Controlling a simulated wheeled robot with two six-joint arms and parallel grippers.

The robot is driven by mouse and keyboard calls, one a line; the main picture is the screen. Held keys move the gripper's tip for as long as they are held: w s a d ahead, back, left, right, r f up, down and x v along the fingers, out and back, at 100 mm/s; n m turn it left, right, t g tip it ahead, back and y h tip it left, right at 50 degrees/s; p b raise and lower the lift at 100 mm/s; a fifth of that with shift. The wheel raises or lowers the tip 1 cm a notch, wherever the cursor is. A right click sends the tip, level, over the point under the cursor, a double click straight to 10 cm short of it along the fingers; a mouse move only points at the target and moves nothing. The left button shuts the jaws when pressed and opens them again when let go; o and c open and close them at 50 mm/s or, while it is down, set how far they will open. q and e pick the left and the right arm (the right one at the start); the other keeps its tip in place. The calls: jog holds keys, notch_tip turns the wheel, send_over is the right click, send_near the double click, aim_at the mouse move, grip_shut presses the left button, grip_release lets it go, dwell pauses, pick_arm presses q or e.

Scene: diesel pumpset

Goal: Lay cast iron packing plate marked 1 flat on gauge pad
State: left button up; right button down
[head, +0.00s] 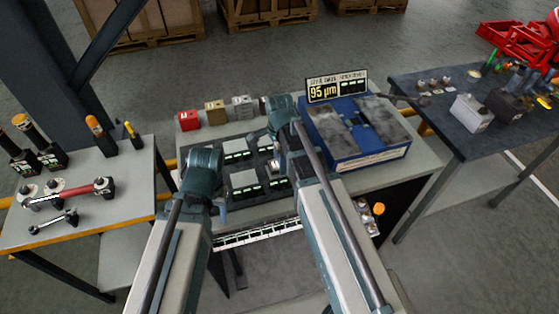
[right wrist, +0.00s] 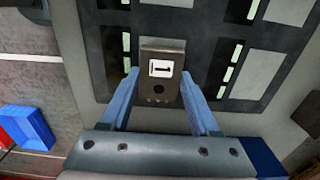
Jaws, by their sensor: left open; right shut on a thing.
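The cast iron packing plate marked 1 (right wrist: 161,88) is a small dark metal block with a white label. My right gripper (right wrist: 160,78) is shut on it, with one blue finger on each side. It is over the black board with pale square pads (head: 244,182), also in the right wrist view (right wrist: 208,55). I cannot tell whether the plate touches the board. In the head view my right arm mostly hides this gripper. The blue gauge unit (head: 352,158) with grey top plates and a "95 µm" display stands at the right. My left gripper (head: 222,211) is open near the table's front edge.
Several small blocks, including a red one (head: 188,121) and a grey one (head: 243,106), line the table's back left. A left side table (head: 100,212) carries wrenches and orange-topped tools. A dark right table (head: 440,115) holds boxes and tools. Crates stand behind.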

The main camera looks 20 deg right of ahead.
pick_arm(q)
jog(key=shift+f, duration=0.2)
pick_arm(e)
jog(key=shift+f, duration=0.2)
pick_arm(q)
jog(key=shift+f+b, duration=0.35)
jog(key=shift+b, duration=0.2)
pick_arm(e)
jog(key=shift+f, duration=0.35)
pick_arm(q)
jog(key=shift+f, duration=0.2)
pick_arm(e)
jog(key=shift+f, duration=0.25)
jog(key=shift+c, duration=0.2)
grip_release()
jog(key=shift+r, duration=0.1)
pick_arm(q)
jog(key=shift+r, duration=0.15)
notch_tip(320, 180, up, 14)
jog(key=p, duration=1.3)
pick_arm(e)
notch_tip(320, 180, up, 14)
pick_arm(q)
jog(key=shift+p, duration=0.3)
